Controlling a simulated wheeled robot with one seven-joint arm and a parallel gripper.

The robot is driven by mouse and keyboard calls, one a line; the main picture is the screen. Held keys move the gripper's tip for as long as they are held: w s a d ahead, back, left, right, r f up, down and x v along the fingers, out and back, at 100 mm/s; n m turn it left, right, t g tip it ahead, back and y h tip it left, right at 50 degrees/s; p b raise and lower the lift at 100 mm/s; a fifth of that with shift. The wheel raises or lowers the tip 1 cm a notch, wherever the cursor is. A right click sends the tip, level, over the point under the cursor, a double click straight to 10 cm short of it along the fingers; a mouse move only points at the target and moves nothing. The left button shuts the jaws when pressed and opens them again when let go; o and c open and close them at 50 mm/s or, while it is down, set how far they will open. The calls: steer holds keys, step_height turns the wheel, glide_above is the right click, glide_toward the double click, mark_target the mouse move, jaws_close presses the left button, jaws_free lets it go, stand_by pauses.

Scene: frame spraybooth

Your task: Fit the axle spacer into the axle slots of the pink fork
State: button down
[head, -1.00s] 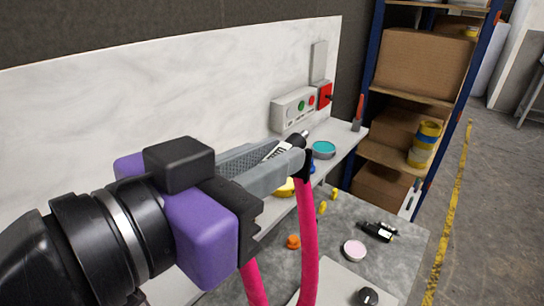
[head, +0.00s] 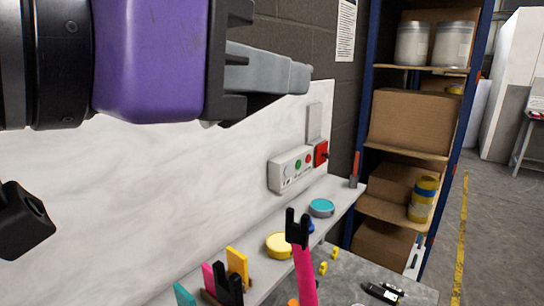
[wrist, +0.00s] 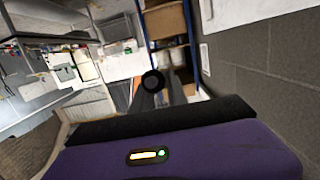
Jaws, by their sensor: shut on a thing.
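The pink fork (head: 304,275) stands upright at the bottom centre of the head view. One leg shows, with a dark slotted tip (head: 298,228); its slot looks empty from here. My purple gripper (head: 300,78) is high at the upper left, above and apart from the fork tip. Its grey fingers are shut. In the wrist view, a dark round end (wrist: 152,81) sits at the fingertips (wrist: 152,92), which fits the axle spacer seen end-on. In the head view the fingers hide the spacer. The second fork leg is not in view.
Coloured upright items (head: 235,275) stand lower left. A blue shelf rack (head: 362,110) with boxes stands at the right. Open floor lies beyond.

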step_height(320, 180, up, 6)
steer(key=shift+f, duration=0.1)
step_height(320, 180, down, 12)
steer(key=g+y+p, duration=0.1)
steer(key=g+p, duration=0.1)
steer(key=p, duration=0.2)
steer(key=shift+y+p, duration=0.3)
steer(key=shift+p, duration=0.1)
steer(key=shift+w, duration=0.1)
steer(key=shift+f+b, duration=2.05)
steer(key=shift+f, duration=0.85)
steer(key=shift+f+b, duration=0.9)
steer(key=shift+f, duration=0.7)
